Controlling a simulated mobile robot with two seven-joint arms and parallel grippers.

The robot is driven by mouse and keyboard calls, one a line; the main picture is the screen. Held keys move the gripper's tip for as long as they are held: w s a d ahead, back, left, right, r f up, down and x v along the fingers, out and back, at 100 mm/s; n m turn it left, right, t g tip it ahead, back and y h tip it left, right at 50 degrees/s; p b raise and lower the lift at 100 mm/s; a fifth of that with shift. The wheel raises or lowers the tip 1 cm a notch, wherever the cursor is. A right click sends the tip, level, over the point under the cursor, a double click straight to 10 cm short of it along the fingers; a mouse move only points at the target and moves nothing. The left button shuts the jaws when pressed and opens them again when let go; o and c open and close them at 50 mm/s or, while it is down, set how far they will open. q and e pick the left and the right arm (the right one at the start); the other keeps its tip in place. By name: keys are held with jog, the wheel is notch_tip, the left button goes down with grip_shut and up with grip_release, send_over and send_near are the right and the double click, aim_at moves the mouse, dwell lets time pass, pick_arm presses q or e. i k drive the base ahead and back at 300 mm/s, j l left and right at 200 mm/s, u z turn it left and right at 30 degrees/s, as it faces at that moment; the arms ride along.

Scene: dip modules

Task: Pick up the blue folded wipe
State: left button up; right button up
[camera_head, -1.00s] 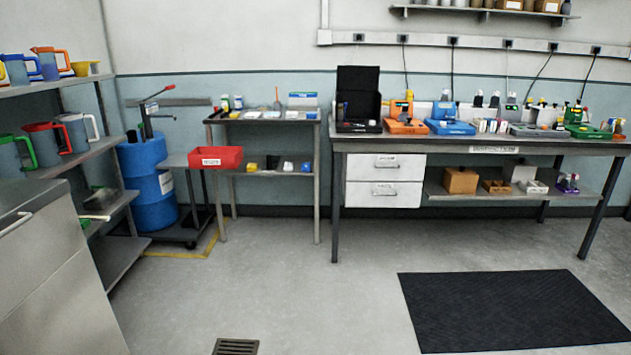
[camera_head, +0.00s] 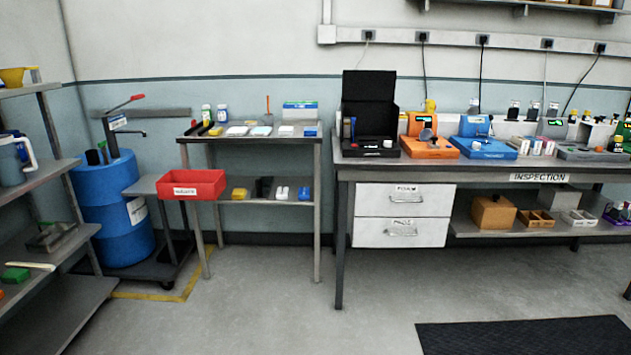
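Small flat pieces lie in a row on the top of the narrow metal table (camera_head: 215,138). One is a pale bluish-white flat piece (camera_head: 261,130), and a small blue piece (camera_head: 310,131) lies at the right end. A small blue block (camera_head: 304,193) is also on the table's lower shelf, beside white, black and yellow ones. They are too small for me to tell which is the blue folded wipe. Neither of my grippers is in view.
A red bin (camera_head: 191,184) sticks out at the table's left front. A blue drum (camera_head: 118,215) on a dark trolley stands left of it. The inspection bench (camera_head: 420,166) stands close on the right. The floor (camera_head: 260,300) in front is clear up to a black mat (camera_head: 530,338).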

aim_at(312, 131)
jog(key=i, duration=1.4)
jog(key=i+z, duration=0.2)
jog(key=i, duration=0.2)
jog(key=i+j+z, duration=0.2)
jog(key=i, duration=0.15)
jog(key=i+j+z, duration=0.1)
jog(key=i+z, duration=0.15)
jog(key=i, duration=0.15)
